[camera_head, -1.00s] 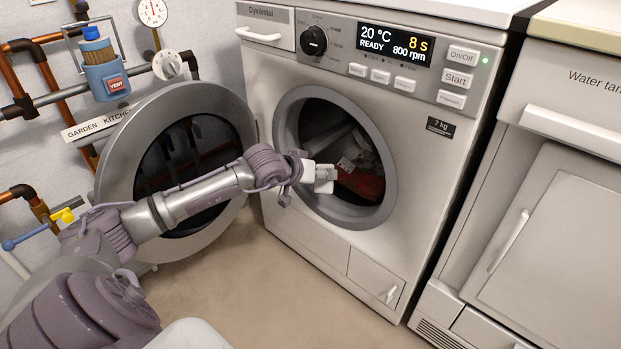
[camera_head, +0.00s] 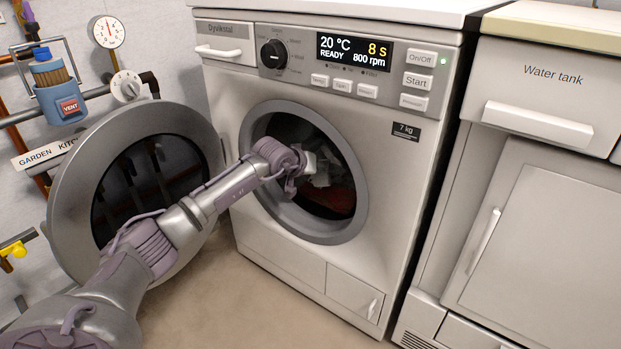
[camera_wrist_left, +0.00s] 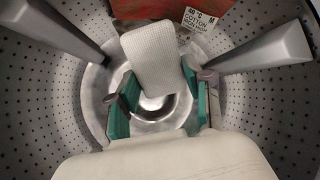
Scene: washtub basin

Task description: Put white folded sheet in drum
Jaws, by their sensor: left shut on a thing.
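The white folded sheet (camera_wrist_left: 153,52) is a pale ribbed piece of cloth in the left wrist view. My left gripper (camera_wrist_left: 158,78), with green finger pads, is shut on its near end. The sheet stretches ahead of the fingers, inside the drum (camera_wrist_left: 50,95), whose metal wall is perforated. In the head view my left gripper (camera_head: 308,163) has passed through the round door opening, its fingertips mostly hidden. The washer (camera_head: 225,85) has its door swung open to the left. My right gripper is not in view.
Red cloth (camera_wrist_left: 150,8) with a white label lies in the drum; it also shows in the head view (camera_head: 337,197). Grey fins (camera_wrist_left: 262,50) jut from the drum wall on both sides. The open door (camera_head: 75,195) stands close beside my left arm.

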